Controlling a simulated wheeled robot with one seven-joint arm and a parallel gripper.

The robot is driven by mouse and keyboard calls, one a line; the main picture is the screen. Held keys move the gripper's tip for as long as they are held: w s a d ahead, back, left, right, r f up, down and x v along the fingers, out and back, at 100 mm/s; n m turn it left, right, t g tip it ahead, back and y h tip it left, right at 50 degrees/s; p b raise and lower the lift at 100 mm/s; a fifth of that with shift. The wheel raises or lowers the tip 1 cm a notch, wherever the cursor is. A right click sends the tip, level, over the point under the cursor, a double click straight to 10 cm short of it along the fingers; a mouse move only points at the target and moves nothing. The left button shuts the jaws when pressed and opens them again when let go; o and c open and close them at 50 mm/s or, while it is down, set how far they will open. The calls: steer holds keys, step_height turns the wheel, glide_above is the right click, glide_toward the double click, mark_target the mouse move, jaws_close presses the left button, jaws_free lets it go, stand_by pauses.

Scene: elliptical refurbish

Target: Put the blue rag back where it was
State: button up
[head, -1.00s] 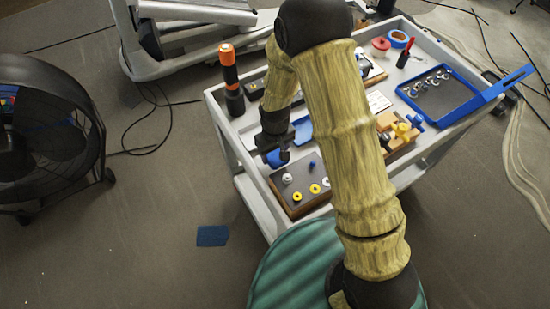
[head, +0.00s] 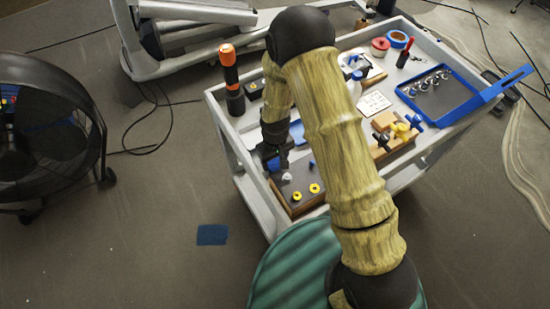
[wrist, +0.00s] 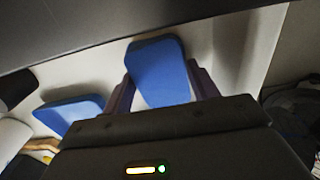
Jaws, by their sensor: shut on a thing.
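My gripper (head: 276,158) is at the near left part of the grey cart, close to the left end of a dark board. It is shut on a flat blue piece with rounded corners, which I take for the blue rag (wrist: 160,72). In the wrist view the rag sits between the two fingers. In the head view only a little blue (head: 273,164) shows at the gripper, mostly hidden by it. A second flat blue piece (head: 297,131) lies on the cart behind the gripper; a similar one shows left in the wrist view (wrist: 70,112).
The dark board with yellow rings (head: 297,196) and a white knob (head: 287,177) is beside my gripper. An orange-black flashlight (head: 230,75) stands at the cart's left corner. A blue tray (head: 460,110) is at right. A blue patch (head: 212,235) lies on the floor.

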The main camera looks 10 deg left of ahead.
mark_target(275, 161)
steer(key=shift+f, duration=0.1)
steer(key=o, duration=0.9)
step_height(275, 161, up, 12)
steer(key=shift+r+b, duration=0.15)
steer(key=shift+b, duration=0.65)
